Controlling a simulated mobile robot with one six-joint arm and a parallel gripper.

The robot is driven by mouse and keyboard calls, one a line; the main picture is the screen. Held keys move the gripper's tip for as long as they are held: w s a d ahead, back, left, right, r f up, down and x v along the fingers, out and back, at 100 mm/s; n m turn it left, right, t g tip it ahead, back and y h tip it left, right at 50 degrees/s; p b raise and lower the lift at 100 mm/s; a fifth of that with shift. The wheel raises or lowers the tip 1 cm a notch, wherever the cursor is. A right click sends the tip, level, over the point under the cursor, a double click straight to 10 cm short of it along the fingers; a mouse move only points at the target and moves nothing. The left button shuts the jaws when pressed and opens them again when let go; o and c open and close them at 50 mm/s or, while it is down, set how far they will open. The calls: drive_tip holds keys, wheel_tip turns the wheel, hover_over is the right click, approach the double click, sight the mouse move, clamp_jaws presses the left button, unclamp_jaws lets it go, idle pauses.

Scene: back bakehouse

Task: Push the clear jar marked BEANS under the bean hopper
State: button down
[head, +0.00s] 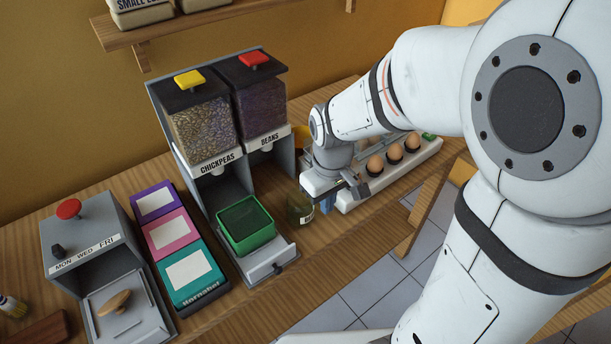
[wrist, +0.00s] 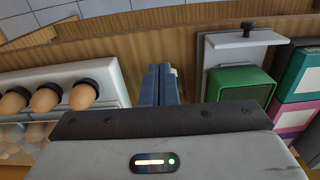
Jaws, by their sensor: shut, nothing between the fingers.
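The clear jar marked BEANS (head: 300,208) stands upright on the wooden counter, right of the green tub; its small label is partly readable. The bean hopper (head: 262,105) has a red knob and a BEANS label, and its spout is above and behind the jar. My gripper (head: 327,206) is shut and empty, with its blue fingers low just right of the jar; I cannot tell if they touch it. In the wrist view the closed fingers (wrist: 160,84) point down at the counter, and I cannot make out the jar there.
A green tub (head: 246,226) sits on the tray below the chickpeas hopper (head: 199,122). A white egg rack (head: 412,161) with several brown eggs stands right of my gripper. Coloured boxes (head: 177,243) are at left. The counter's front edge is close.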

drive_tip(key=f, duration=1.1)
drive_tip(key=shift+a+f, duration=0.1)
drive_tip(key=shift+a, duration=0.2)
drive_tip(key=shift+w+a, duration=0.4)
drive_tip(key=shift+w, duration=0.2)
drive_tip(key=shift+w+a, duration=0.35)
drive_tip(key=shift+w, duration=0.25)
drive_tip(key=shift+w+a, duration=0.4)
drive_tip(key=shift+w, duration=0.2)
